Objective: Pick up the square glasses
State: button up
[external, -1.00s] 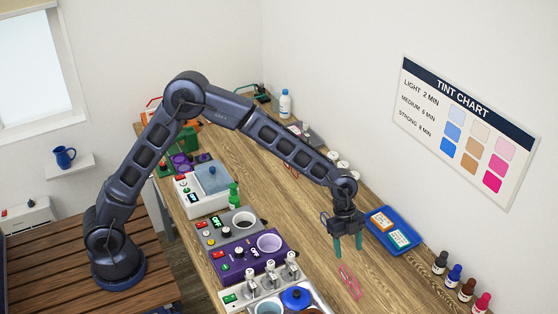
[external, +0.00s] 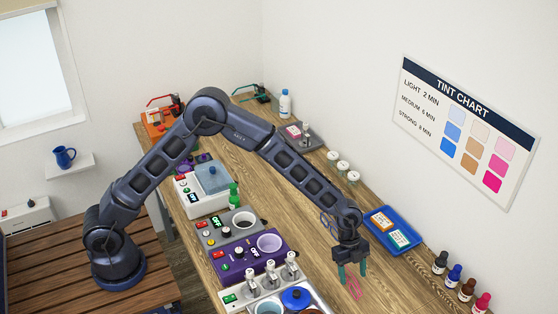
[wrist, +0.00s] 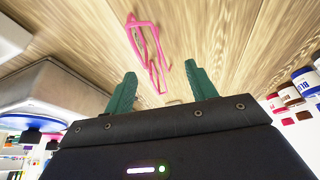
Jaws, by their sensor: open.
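A pair of pink glasses (external: 355,291) lies on the wooden bench, partly hidden by my fingers in the external view. In the wrist view the pink glasses (wrist: 134,38) lie ahead of my fingertips, with a long temple reaching into the gap between them. A thin blue frame, perhaps other glasses (external: 327,226), lies behind my wrist, partly covered. I cannot tell the lens shapes for sure. My gripper (external: 352,279) points down just over the pink glasses, its green fingers apart and empty; it also shows in the wrist view (wrist: 160,72).
A blue tray (external: 407,247) with two boxes is right of my gripper. Several dye bottles (external: 454,273) line the right edge. A purple warmer (external: 232,262) and a metal unit with taps (external: 252,294) stand left. Bare bench surrounds the pink glasses.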

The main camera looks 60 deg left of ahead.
aim_at(353, 278)
jog(key=x, duration=0.2)
jog(key=shift+d+f, duration=0.2)
jog(key=shift+f, duration=0.1)
jog(key=c, duration=1)
jog(key=shift+c, duration=0.2)
notch_tip(353, 278, up, 20)
